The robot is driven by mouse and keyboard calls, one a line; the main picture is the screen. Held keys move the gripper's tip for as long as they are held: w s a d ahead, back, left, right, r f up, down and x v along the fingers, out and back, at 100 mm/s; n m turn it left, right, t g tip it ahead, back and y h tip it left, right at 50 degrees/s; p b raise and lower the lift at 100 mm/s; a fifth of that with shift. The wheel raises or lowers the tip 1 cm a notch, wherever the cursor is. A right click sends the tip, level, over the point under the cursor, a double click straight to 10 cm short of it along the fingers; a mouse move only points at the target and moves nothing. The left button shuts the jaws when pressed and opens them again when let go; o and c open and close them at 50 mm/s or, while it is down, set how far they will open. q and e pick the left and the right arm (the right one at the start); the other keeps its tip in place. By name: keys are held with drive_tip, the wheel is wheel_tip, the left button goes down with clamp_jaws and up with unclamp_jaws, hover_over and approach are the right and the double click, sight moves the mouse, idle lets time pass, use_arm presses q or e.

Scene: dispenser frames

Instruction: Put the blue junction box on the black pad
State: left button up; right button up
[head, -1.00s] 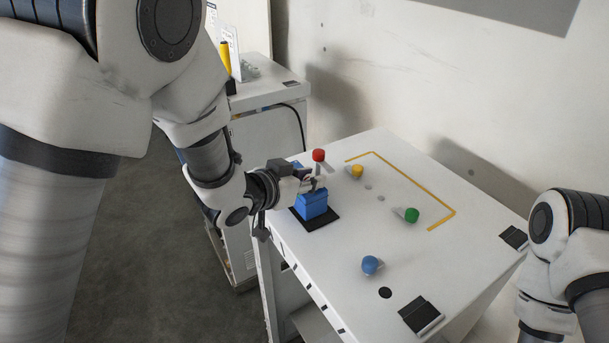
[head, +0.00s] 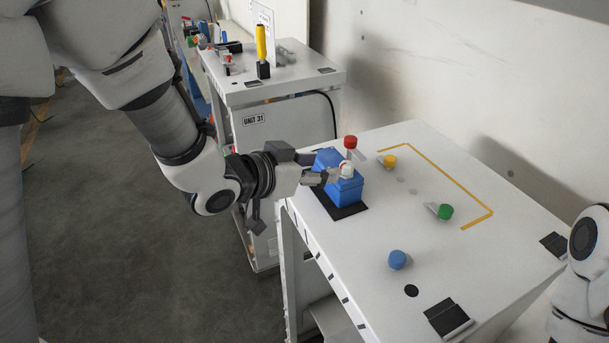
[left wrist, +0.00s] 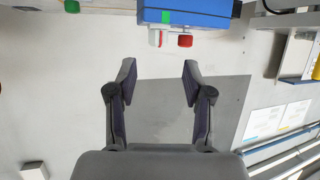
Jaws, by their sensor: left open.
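The blue junction box (head: 345,190) stands upright on the black pad (head: 351,211), whose edge shows in front of it. A white cap with a red ring (head: 346,170) sits on top of the box. My left gripper (head: 330,177) is open at the upper left side of the box; its fingers hide part of the box. In the left wrist view, which appears upside down, the box (left wrist: 186,12) is at the top edge, outside the open, empty fingers (left wrist: 155,80). My right gripper is out of view.
On the white table, red (head: 350,142), yellow (head: 390,161), green (head: 445,211) and blue (head: 398,260) knobs stand around the box. A yellow line (head: 440,183) marks the back. A cabinet (head: 270,95) stands behind on the left. Open table lies between box and green knob.

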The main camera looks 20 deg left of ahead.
use_arm(q)
drive_tip(key=b+v, duration=0.1)
drive_tip(key=v, duration=0.3)
drive_tip(key=shift+s+a+r, duration=0.1)
drive_tip(key=shift+s+a, duration=0.05)
drive_tip(key=shift+s, duration=0.05)
drive_tip(key=shift+o, duration=0.3)
idle(0.7)
